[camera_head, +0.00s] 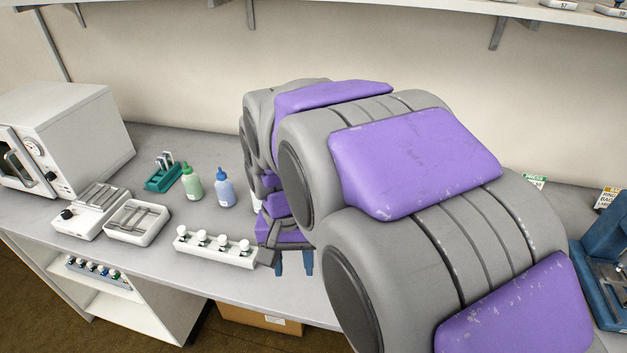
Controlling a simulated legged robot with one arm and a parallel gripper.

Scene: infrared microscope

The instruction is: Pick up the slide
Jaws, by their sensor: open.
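My arm, grey with purple panels, fills the middle and right of the view. My gripper (294,264) is at its far end, with blue fingers apart and pointing down over the front part of the bench. I see nothing between the fingers. It is just right of a white rack with several white-knobbed pieces (215,247). I cannot make out a slide; my arm hides a large part of the bench.
On the grey bench (150,262) stand a white oven-like box (72,135), a small device (92,212), a white tray (137,222), a green holder (163,177), a green bottle (191,183) and a blue bottle (224,188). A blue instrument (602,265) is at right. A shelf hangs above.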

